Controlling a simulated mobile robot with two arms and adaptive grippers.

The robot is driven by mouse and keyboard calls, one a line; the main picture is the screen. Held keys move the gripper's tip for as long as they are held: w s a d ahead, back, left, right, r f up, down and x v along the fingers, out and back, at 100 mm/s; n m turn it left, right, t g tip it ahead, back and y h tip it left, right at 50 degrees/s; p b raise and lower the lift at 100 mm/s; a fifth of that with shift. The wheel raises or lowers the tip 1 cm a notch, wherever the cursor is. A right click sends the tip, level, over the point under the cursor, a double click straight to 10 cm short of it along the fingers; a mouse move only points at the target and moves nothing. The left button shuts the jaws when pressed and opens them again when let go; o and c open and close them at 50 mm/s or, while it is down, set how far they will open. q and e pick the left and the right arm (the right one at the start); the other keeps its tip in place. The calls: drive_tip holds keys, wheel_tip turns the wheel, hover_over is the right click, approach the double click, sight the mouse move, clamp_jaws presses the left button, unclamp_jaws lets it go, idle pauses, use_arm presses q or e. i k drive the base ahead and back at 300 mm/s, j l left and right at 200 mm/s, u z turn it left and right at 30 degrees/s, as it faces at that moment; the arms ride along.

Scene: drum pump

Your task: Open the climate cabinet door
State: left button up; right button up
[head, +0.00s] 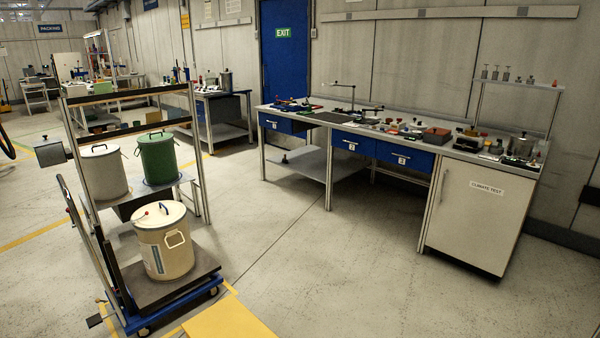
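The climate cabinet (468,220) stands under the right end of the long workbench in the head view. Its white door carries a "CLIMATE TEST" label (487,188). A slim vertical handle (443,188) is near the door's left edge. The door looks closed, flush with the cabinet front. Neither of my grippers is in the head view, and nothing touches the door.
The grey floor (350,270) before the cabinet is clear. The workbench (330,118) has blue drawers and many small items on top. A cart (178,290) with a cream drum (166,243) stands at left by a yellow floor mat (228,318).

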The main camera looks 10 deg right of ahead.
sight(479, 211)
drive_tip(key=i+l+z, duration=0.2)
drive_tip(key=i+z, duration=0.2)
drive_tip(key=i+l+z, duration=0.15)
drive_tip(key=i+z, duration=0.5)
drive_tip(key=z, duration=0.2)
drive_tip(key=i+j+z, duration=0.15)
drive_tip(key=i+z, duration=0.25)
